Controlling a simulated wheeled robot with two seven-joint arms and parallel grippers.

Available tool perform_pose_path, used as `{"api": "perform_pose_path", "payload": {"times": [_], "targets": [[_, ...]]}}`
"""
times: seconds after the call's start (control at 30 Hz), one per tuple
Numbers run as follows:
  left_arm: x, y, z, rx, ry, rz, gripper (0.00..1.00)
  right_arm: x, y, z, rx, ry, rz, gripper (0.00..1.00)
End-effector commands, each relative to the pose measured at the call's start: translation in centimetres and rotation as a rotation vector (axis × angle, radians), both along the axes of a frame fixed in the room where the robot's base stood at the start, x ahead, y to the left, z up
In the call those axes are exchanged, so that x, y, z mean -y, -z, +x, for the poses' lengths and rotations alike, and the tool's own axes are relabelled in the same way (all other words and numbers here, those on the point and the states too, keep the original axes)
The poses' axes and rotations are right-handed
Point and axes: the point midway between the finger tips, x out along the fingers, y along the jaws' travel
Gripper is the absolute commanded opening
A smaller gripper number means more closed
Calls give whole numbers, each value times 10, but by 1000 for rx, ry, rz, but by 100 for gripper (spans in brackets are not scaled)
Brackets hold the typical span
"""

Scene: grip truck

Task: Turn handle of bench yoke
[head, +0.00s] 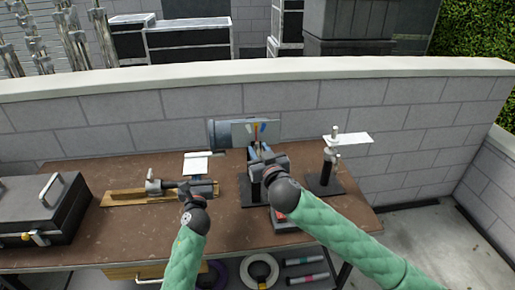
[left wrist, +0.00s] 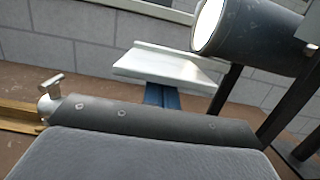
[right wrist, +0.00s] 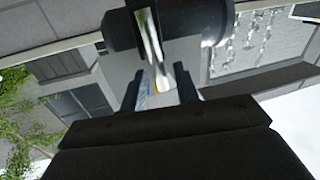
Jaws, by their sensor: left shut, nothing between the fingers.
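I cannot tell which fixture is the bench yoke. A metal T-shaped handle (head: 151,184) stands on a wooden board at the bench's left. It also shows at the left edge of the left wrist view (left wrist: 50,85). My left gripper (head: 199,179) is shut and empty, to the right of that handle and apart from it. My right gripper (head: 260,151) is at a dark fixture near the bench's middle and hides much of it. In the right wrist view its fingers (right wrist: 158,90) are apart, with a shiny metal bar (right wrist: 150,40) between or beyond them; contact is unclear.
A black toolbox (head: 38,205) sits at the left. A stand with a pale plate (head: 348,138) is at the right. A block wall (head: 430,120) closes the back. The brown bench top (head: 120,225) is clear in front.

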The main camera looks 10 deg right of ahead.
Motion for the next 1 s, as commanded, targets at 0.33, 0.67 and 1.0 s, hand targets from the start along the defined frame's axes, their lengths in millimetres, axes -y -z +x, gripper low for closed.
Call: {"api": "perform_pose_path", "payload": {"times": [0.33, 0.67, 1.0], "targets": [[0, 0, 0, 0, 0, 0, 0, -4, 0, 19, 1, 0, 1, 31], [0, 0, 0, 0, 0, 0, 0, -4, 0, 19, 0, 0, 0, 11], [0, 0, 0, 0, 0, 0, 0, -4, 0, 19, 1, 0, -13, 0]]}}
